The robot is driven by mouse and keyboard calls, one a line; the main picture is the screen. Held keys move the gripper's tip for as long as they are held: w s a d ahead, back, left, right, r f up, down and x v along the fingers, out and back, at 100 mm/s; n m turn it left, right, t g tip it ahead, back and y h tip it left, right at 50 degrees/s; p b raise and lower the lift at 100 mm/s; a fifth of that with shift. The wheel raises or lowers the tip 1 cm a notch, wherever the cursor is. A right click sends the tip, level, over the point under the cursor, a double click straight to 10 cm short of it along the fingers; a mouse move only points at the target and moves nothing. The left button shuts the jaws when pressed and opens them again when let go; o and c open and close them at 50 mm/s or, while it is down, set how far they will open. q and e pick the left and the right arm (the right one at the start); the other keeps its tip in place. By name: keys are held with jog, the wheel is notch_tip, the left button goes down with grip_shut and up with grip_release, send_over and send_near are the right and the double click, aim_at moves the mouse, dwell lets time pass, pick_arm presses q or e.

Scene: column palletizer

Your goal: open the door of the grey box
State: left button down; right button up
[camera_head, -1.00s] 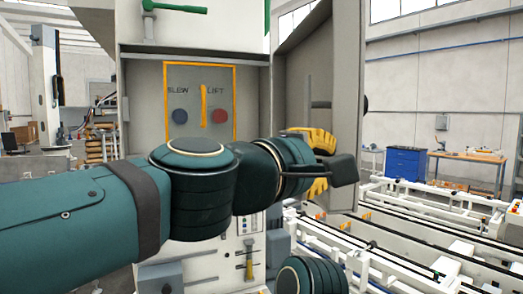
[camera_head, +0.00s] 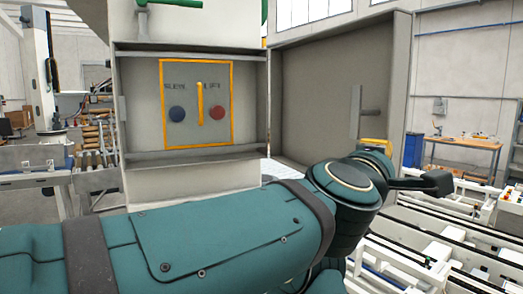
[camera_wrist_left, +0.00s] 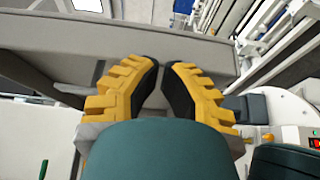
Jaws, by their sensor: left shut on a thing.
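The grey box (camera_head: 190,176) stands open in the head view, with its inside panel in plain sight. Its grey door (camera_head: 310,105) is swung out to the right, its inner face toward me. A vertical plate with a short bar (camera_head: 372,112) shows on that face. My left gripper (camera_head: 375,146) is at the door's lower right part, mostly hidden behind my own arm. In the left wrist view, the left gripper's yellow fingers (camera_wrist_left: 160,85) are close together at the grey door (camera_wrist_left: 190,55). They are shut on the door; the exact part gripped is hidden. My right gripper is out of view.
White conveyor rails (camera_head: 440,235) run at the lower right, beyond my arm. A wooden workbench (camera_head: 463,150) stands behind them.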

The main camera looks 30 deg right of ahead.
pick_arm(q)
jog(key=w+d+p, duration=0.2)
jog(key=d+p, duration=0.5)
jog(key=d, duration=1.1)
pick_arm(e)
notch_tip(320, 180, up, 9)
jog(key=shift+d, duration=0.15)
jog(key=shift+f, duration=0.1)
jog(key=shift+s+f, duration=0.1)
